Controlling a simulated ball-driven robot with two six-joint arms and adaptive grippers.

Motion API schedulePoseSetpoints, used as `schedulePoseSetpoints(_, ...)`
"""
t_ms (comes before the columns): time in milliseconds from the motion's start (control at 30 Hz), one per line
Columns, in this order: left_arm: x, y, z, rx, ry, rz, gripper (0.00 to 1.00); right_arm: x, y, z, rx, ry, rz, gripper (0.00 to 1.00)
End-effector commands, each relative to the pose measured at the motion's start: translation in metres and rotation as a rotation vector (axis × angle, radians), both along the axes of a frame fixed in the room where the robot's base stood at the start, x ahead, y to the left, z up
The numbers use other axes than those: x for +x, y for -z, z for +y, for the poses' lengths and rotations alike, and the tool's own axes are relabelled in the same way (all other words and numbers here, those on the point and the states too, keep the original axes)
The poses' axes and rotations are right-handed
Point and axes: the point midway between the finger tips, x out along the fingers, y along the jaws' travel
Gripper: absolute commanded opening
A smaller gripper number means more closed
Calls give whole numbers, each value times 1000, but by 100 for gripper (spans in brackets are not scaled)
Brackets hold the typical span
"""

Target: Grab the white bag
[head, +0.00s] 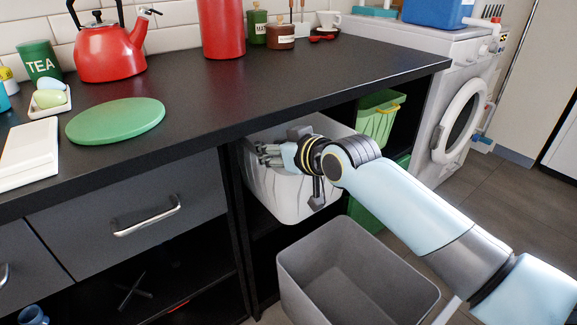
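The white bag (290,200) is a pale, creased bag with an open top, in the shelf space under the dark counter. My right arm comes in from the right. Its gripper (268,154) is at the bag's upper left part, over the opening, with the fingers pointing left. The fingers are small and overlap in this view, so I cannot tell how far apart they are or whether they touch the bag. My wrist and forearm hide part of the bag's rim and right side. My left gripper is out of view.
An empty grey bin (350,275) stands in front, below my forearm. A green container (380,117) is on the shelf to the right. The dark counter (230,105) overhangs the bag; a red kettle (108,52) and green board (115,121) are on it. A washing machine (455,90) stands right.

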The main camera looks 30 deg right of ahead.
Motion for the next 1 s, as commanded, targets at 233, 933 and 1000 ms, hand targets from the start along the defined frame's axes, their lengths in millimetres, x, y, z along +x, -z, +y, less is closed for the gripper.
schedulePoseSetpoints(233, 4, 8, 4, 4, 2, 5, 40, 25, 13, 2, 1, -1, 3, 32)
schedulePoseSetpoints(933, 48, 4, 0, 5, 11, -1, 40, 70, 32, 6, 0, 0, 2, 32)
schedulePoseSetpoints(1000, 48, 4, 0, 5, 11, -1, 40, 70, 32, 6, 0, 0, 2, 24)
